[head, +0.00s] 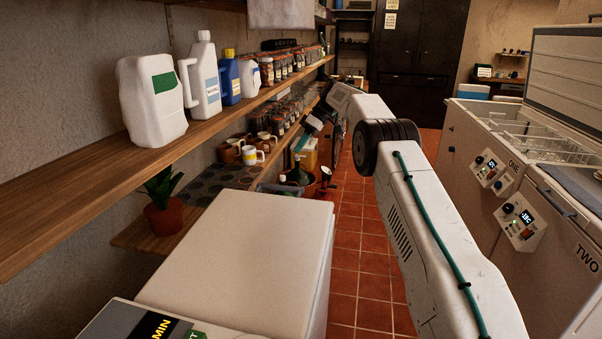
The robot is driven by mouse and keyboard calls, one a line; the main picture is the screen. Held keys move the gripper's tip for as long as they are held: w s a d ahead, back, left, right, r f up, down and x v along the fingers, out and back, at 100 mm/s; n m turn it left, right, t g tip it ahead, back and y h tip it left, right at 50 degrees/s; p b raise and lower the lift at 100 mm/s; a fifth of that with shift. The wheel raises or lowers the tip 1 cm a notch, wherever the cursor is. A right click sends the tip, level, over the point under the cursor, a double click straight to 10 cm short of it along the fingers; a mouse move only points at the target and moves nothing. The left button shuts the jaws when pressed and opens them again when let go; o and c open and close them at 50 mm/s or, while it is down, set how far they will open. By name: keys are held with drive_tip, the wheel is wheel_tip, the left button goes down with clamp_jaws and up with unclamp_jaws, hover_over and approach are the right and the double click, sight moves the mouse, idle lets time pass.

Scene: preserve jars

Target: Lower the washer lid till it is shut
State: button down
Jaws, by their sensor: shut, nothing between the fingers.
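A white box-shaped appliance (245,262) stands close in front of me. Its flat top looks level and closed; no raised lid shows on it. I cannot tell for sure that it is the washer. My gripper (299,146) is small and far off, beyond this appliance, near the lower shelf. It is shut and appears empty, apart from any lid. On the right, the chest marked ONE (484,150) has its ribbed lid (570,72) raised, with wire baskets (535,140) inside. The chest marked TWO (555,250) stands nearer, its top partly out of frame.
A wooden shelf (75,196) with jugs (152,102), bottles and jars runs along the left wall. A potted plant (164,208) and mugs (251,155) stand below. The red tiled aisle (355,235) is clear beside my arm. A dark cabinet (418,55) closes the far end.

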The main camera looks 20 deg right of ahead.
drive_tip(key=s+d+t, duration=0.4)
drive_tip(key=s+d, duration=0.1)
drive_tip(key=s, duration=0.1)
drive_tip(key=shift+y, duration=0.4)
drive_tip(key=a+f, duration=0.2)
drive_tip(key=f, duration=0.1)
drive_tip(key=a+f, duration=0.2)
drive_tip(key=f, duration=0.1)
drive_tip(key=w+a+f, duration=0.1)
drive_tip(key=a+f, duration=0.1)
drive_tip(key=f, duration=0.1)
drive_tip(key=shift+f, duration=0.3)
drive_tip(key=shift+s+f, duration=0.1)
drive_tip(key=shift+f, duration=0.35)
drive_tip(key=f, duration=0.3)
drive_tip(key=shift+w+d+f, duration=0.1)
drive_tip(key=shift+w, duration=0.1)
